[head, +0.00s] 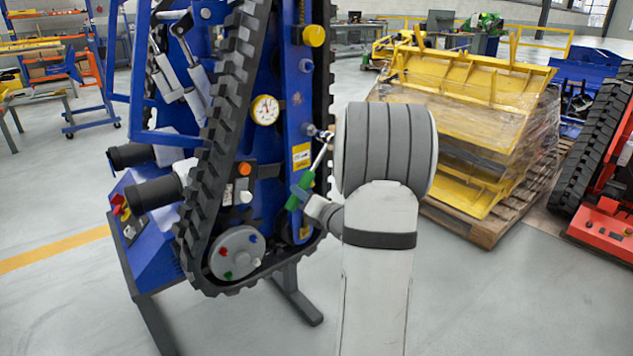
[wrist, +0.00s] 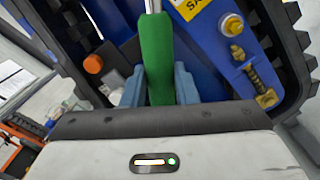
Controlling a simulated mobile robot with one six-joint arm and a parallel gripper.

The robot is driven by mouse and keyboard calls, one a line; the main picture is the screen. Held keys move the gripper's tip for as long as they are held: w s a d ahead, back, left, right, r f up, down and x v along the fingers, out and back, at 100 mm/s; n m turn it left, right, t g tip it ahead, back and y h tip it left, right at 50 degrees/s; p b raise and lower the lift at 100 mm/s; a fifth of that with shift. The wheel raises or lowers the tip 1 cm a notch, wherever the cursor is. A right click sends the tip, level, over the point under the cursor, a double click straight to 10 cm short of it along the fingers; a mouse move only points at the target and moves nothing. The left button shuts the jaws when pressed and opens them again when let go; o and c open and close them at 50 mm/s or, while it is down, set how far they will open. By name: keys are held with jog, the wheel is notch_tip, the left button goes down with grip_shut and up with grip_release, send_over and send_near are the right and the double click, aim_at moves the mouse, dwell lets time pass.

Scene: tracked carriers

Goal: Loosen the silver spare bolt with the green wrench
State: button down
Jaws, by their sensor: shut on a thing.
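The green wrench (head: 301,191) has a green handle and a silver shaft that slants up and right along the blue panel of the tracked carrier. My gripper (head: 301,195) is shut on the green handle. In the wrist view the handle (wrist: 156,50) stands between the two blue-grey jaws of my gripper (wrist: 158,88). The wrench's silver head (head: 325,136) is at a small silver fitting (head: 310,130) on the panel, beside my grey arm joint. This may be the silver spare bolt; I cannot tell whether the head is seated on it. The wrist view cuts off the wrench head.
The blue carrier has black tracks (head: 222,130), a round gauge (head: 265,110), an orange button (head: 244,169) and a yellow cap (head: 314,36). In the wrist view a brass bolt (wrist: 232,25) is on the panel right of the wrench. A wrapped yellow stack (head: 470,90) stands at right.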

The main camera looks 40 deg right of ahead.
jog(key=a+r+m+p, duration=0.4)
jog(key=r+m+p, duration=0.1)
jog(key=p, duration=0.3)
jog(key=shift+a+r+m+p, duration=0.2)
jog(key=shift+r+m+p, duration=0.15)
jog(key=shift+r, duration=0.2)
jog(key=shift+w, duration=0.7)
dwell(1.9)
jog(key=shift+w, duration=0.3)
jog(key=shift+w+a, duration=0.1)
jog(key=shift+w, duration=0.05)
dwell(0.8)
jog(key=shift+w, duration=0.3)
dwell(0.5)
